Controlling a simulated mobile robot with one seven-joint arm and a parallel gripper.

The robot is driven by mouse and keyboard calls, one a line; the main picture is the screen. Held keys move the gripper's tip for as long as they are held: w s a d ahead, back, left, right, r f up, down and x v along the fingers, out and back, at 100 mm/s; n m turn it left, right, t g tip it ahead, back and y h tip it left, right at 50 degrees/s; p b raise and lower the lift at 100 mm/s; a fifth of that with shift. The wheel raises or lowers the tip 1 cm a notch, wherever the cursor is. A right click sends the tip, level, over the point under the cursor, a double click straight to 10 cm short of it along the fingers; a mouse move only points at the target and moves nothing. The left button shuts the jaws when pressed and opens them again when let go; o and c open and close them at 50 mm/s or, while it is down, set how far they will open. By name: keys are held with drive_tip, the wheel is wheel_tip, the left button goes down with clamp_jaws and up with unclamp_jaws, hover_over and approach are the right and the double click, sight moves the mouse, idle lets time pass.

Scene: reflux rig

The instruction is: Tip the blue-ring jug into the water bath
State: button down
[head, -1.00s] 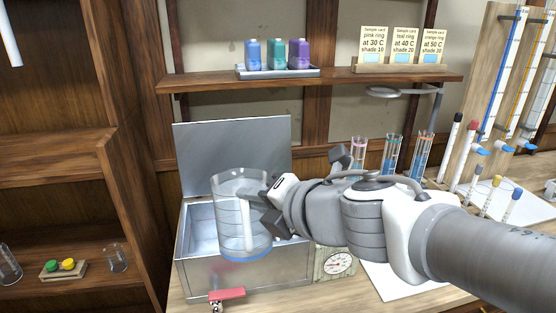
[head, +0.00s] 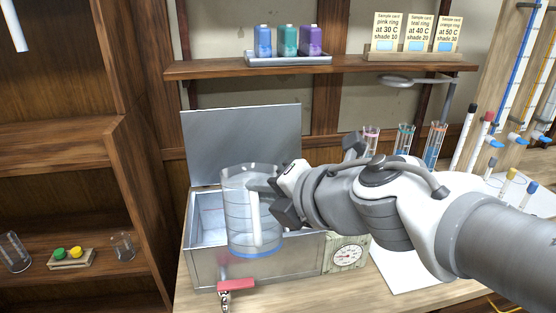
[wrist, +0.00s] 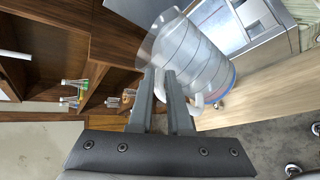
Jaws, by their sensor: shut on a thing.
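The blue-ring jug (head: 240,215) is a clear jug with a blue ring at its base and a pale handle. My gripper (head: 277,198) is shut on the jug, by its handle side, and holds it nearly upright in front of and over the near side of the water bath. The jug also shows in the wrist view (wrist: 195,55), just beyond the fingers. The water bath (head: 205,268) is an open metal box with its lid (head: 240,140) raised at the back. How much liquid the jug holds is hard to tell. The jug hides part of the bath's opening.
A red-handled tap (head: 237,285) sticks out from the bath's front, and a dial (head: 347,256) sits at its right. A rack of tubes (head: 404,138) stands behind my arm. A shelf (head: 380,65) with bottles and sample cards runs above. A wooden cabinet (head: 75,135) stands at left.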

sight(266, 215)
drive_tip(key=shift+w+r+g+p, duration=0.2)
drive_tip(key=shift+r+g+p, duration=0.3)
drive_tip(key=shift+p, duration=0.9)
drive_tip(key=p, duration=0.3)
drive_tip(key=shift+d+r, duration=0.15)
drive_tip(key=shift+r, duration=0.25)
drive_tip(key=shift+p, duration=0.3)
drive_tip(key=shift+w+r+m+h+p, duration=0.2)
drive_tip(key=shift+m+h+p, duration=0.1)
drive_tip(key=shift+p, duration=0.65)
drive_tip(key=shift+f, duration=0.1)
drive_tip(key=shift+w+r+g+h+p, duration=0.4)
drive_tip(key=shift+g+p, duration=0.4)
drive_tip(key=shift+p, duration=1.5)
